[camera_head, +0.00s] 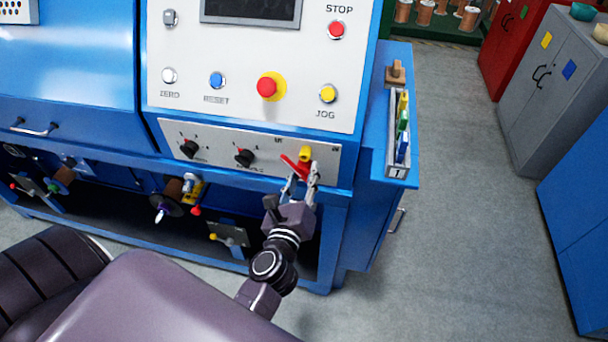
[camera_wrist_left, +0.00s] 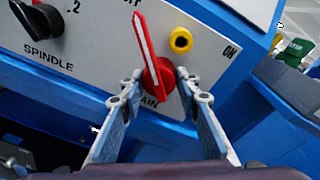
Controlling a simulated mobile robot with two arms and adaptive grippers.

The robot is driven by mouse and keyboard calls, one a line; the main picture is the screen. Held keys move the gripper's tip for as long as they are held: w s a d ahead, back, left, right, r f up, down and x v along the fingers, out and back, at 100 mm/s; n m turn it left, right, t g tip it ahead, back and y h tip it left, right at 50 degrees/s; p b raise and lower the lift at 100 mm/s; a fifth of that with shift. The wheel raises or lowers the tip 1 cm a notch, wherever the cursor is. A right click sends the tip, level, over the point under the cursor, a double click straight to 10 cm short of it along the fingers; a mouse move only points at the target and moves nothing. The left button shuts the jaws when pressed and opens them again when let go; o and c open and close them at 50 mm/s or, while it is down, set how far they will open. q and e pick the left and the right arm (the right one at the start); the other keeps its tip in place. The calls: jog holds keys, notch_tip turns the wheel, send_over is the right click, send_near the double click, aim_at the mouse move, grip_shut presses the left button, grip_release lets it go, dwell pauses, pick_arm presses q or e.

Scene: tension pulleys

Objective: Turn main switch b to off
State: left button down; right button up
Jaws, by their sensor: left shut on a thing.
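The red main switch (camera_head: 292,163) sits on the grey lower panel of the blue machine. In the left wrist view, its red handle (camera_wrist_left: 147,50) has a white line and points up and slightly left, towards a partly hidden label at the top edge. An "ON" label (camera_wrist_left: 231,50) is to its right. My left gripper (camera_head: 302,181) is shut on the base of the switch; its fingertips (camera_wrist_left: 158,87) are on either side of the red knob. The "MAIN" label below is partly covered by a finger. My right gripper is not in view.
A yellow round part (camera_wrist_left: 181,40) is close to the right of the switch. Two black knobs (camera_head: 190,148) (camera_head: 245,157) are further left on the panel. Above are the red stop button (camera_head: 267,87) and other buttons. A side tray (camera_head: 398,140) holds coloured items at right.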

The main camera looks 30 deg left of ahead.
pick_arm(q)
jog(key=shift+n, duration=0.5)
jog(key=c, duration=1.4)
grip_release()
jog(key=shift+c, duration=0.2)
jog(key=shift+r, duration=0.1)
notch_tip(320, 180, up, 10)
jog(key=shift+f, duration=0.1)
